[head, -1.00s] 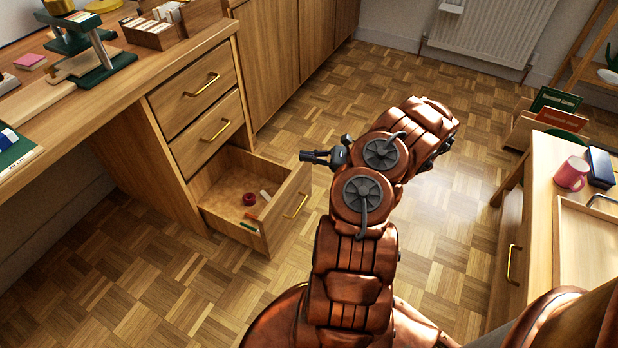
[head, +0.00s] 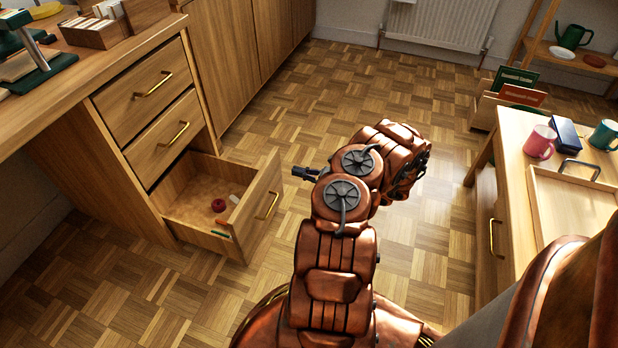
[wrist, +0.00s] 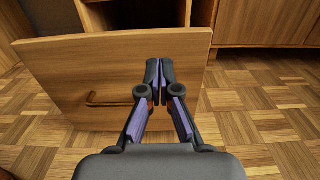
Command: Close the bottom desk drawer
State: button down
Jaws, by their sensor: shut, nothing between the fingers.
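The bottom desk drawer (head: 262,208) is pulled well out of the desk at the left in the head view. Inside it lie a dark red round item (head: 218,205), a white piece (head: 234,198) and small orange and green items. Its front with a brass handle (head: 267,206) faces my arm. The drawer front (wrist: 60,75) and handle also show in the wrist view. My gripper (head: 294,171) is to the right of the drawer front in the head view. In the wrist view its fingers (wrist: 160,68) are together and empty, before the front's right part; I cannot tell whether they touch it.
Two upper drawers (head: 150,110) are shut. A side table (head: 510,190) at the right carries a tray (head: 560,215), a pink mug (head: 540,142) and a teal mug (head: 604,135). Parquet floor (head: 340,90) is clear between desk and table.

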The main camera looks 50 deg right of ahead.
aim_at(270, 164)
jog(key=b+x, duration=0.2)
jog(key=x, duration=0.5)
jog(key=shift+w+a+b, duration=0.15)
jog(key=shift+w+b, duration=0.15)
jog(key=shift+w, duration=0.05)
